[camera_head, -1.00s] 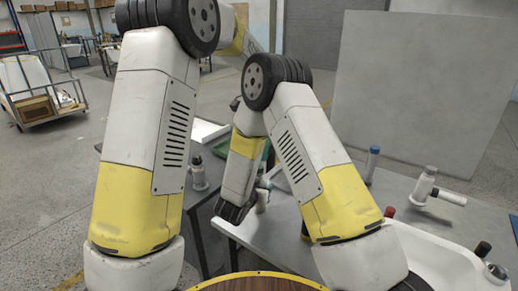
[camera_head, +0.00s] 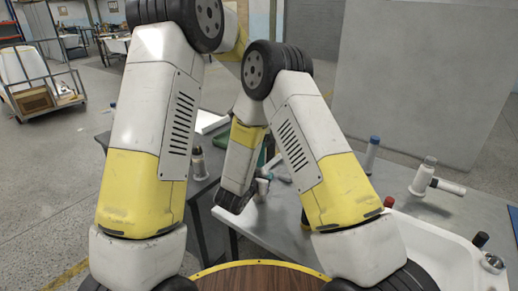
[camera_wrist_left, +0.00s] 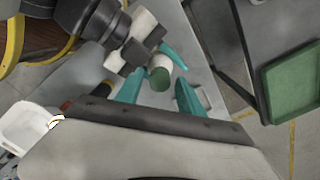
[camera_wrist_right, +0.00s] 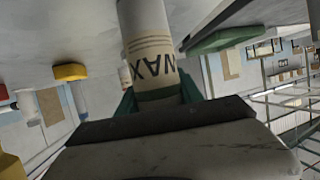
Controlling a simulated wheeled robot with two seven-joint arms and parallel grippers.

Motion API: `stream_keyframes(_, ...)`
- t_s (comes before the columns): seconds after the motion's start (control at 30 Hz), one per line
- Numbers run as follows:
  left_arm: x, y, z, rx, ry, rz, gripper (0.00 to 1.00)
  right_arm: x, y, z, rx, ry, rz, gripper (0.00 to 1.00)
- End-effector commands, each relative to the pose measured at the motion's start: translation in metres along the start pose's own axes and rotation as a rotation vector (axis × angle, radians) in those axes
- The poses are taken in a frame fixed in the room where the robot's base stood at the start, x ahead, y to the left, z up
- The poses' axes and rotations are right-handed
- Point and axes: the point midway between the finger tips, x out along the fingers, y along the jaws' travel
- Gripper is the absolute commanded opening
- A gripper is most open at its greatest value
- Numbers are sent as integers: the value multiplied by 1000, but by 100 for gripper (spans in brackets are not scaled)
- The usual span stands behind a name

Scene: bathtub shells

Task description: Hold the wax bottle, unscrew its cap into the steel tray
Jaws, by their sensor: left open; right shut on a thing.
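In the left wrist view the bottle's green cap (camera_wrist_left: 160,78) points toward my left gripper (camera_wrist_left: 160,97). That gripper is open, its teal fingers on either side of the cap with visible gaps. In the head view the grippers and bottle are small and partly hidden behind my arms. I cannot make out the steel tray for certain.
A green tray (camera_wrist_left: 296,88) lies on a grey table to the right in the left wrist view. A white tub shell (camera_head: 437,258), a blue-capped bottle (camera_head: 372,154) and a white fitting (camera_head: 425,176) stand at the right in the head view.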

Motion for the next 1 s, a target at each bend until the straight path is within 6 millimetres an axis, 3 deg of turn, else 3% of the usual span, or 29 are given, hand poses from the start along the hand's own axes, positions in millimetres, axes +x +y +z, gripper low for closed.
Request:
stream_keyframes(0.17, 0, 0, 0, 0, 0, 0, 45, 0, 0, 0, 0, 1, 0, 0)
stream_keyframes(0.4, 0, 0, 0, 0, 0, 0, 2, 0, 0, 0, 0, 1, 0, 0)
stream_keyframes(0.43, 0, 0, 0, 0, 0, 0, 0, 0, 0, 0, 0, 1, 0, 0)
stream_keyframes(0.67, 0, 0, 0, -51, 0, -1, 0, 0, 0, 0, 0, 1, 0, 0)
stream_keyframes(1.0, -1, 0, 0, -689, 0, -2, 0, 0, 0, 0, 0, 1, 0, 0)
